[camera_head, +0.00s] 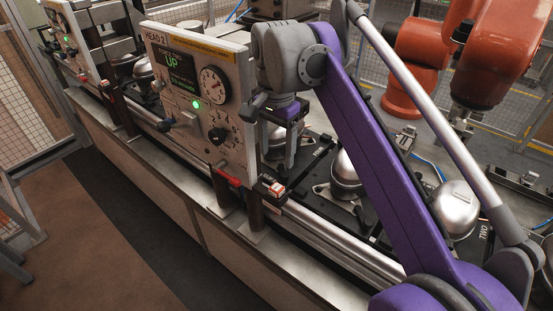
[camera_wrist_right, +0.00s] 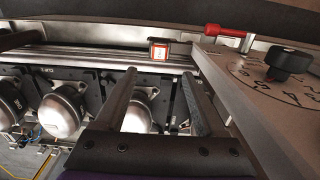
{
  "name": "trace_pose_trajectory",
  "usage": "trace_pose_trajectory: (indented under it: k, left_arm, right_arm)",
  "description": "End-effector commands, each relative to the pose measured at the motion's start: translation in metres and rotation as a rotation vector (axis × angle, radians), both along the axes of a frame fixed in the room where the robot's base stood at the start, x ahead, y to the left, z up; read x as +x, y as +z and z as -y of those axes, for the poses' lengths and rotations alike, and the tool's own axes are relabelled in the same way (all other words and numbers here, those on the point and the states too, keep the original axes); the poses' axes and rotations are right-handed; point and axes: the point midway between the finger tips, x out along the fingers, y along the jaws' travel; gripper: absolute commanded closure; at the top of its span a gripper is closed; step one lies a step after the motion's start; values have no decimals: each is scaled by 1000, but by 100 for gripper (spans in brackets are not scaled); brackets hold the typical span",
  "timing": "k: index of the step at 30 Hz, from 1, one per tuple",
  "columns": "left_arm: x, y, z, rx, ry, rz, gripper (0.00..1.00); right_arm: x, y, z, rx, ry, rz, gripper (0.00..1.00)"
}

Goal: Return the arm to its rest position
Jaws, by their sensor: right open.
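My right arm (camera_head: 375,160), purple with a silver rod, reaches in from the lower right and extends over the line. My right gripper (camera_head: 279,155) points down beside the right edge of the HEAD 2 panel (camera_head: 180,110). In the wrist view the two dark fingers (camera_wrist_right: 160,75) stand apart with nothing held between them. A silver compressor dome (camera_wrist_right: 138,112) shows behind the left finger. My left gripper is not in view.
A red-and-white button box (camera_head: 274,188) sits on the front rail, near a red handle (camera_head: 229,177). Silver compressors (camera_head: 456,208) stand on dark pallets. An orange robot arm (camera_head: 420,55) stands behind the line. The floor (camera_head: 80,220) in front is clear.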

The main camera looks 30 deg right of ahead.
Motion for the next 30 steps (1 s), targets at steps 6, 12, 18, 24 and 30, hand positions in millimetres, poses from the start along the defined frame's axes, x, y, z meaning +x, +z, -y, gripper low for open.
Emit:
trace_pose_trajectory:
  k: [6,12,18,24,30]
  left_arm:
    - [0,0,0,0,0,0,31]
    - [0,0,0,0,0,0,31]
    - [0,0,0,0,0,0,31]
    - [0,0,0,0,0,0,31]
    - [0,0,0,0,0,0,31]
  right_arm:
    - [0,2,0,0,0,0,28]
    - [0,2,0,0,0,0,28]
    - [-1,-1,-1,-1,16,6,28]
    - [-21,-45,-18,-26,255,99,28]
    - [-72,-140,-44,-113,678,258,28]
